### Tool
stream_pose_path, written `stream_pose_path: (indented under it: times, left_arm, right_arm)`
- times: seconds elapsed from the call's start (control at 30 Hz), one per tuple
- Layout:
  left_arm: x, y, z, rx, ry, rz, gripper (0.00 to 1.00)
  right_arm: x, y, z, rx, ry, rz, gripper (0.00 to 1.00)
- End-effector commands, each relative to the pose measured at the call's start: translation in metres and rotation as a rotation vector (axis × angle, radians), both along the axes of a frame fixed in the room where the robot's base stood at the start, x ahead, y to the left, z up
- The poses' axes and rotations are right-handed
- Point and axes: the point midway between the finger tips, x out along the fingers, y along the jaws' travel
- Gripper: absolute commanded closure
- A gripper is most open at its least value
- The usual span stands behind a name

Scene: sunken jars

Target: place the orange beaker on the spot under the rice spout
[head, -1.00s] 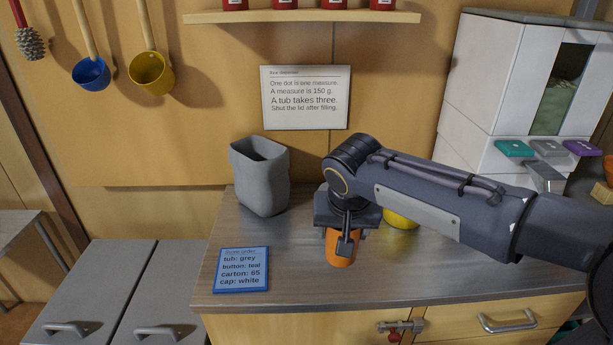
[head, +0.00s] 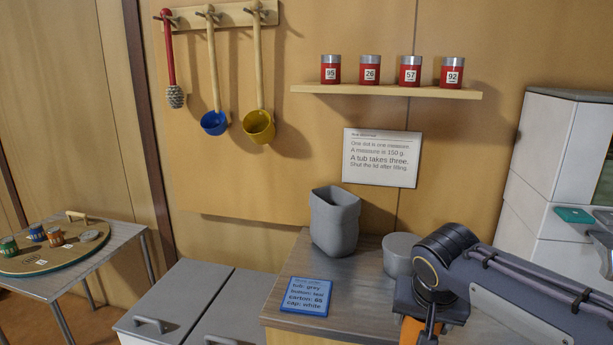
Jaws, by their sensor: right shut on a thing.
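The orange beaker (head: 410,331) shows only partly at the bottom edge, under my right gripper (head: 428,326). That gripper is shut on it, over the front of the wooden counter; the lower part of the beaker is out of frame, so I cannot tell if it touches the counter. The white rice dispenser (head: 548,160) is at the right edge, with a teal button (head: 574,215) and a grey spout part (head: 603,238) cut by the frame. The spot under the spout is not visible. My left gripper is not in view.
A grey open bin (head: 335,222) and a grey round tub (head: 399,255) stand on the counter behind my right arm. A blue order card (head: 306,297) lies at the left front. A shelf with red tins (head: 410,71) and hanging ladles (head: 258,126) are on the wall.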

Motion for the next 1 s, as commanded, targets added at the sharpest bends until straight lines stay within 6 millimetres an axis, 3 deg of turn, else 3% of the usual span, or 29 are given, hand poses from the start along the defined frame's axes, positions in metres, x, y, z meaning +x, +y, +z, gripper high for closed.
stream_pose_path:
  times: [0.37, 0.6, 0.8, 0.9, 1.0]
  left_arm:
    - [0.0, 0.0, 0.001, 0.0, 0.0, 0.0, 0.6]
    - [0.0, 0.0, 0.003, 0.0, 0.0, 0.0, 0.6]
    - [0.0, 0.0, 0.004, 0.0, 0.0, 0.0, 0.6]
    - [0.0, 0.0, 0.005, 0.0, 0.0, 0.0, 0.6]
    - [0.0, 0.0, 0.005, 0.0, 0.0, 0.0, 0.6]
  right_arm:
    - [0.022, 0.0, -0.062, -0.004, 0.009, 0.055, 0.6]
    - [0.031, 0.001, -0.129, -0.004, 0.012, 0.135, 0.6]
    - [0.017, 0.001, -0.209, -0.005, 0.018, 0.251, 0.6]
    - [0.006, 0.002, -0.236, -0.006, 0.014, 0.299, 0.6]
    - [-0.001, 0.003, -0.249, -0.005, 0.008, 0.324, 0.6]
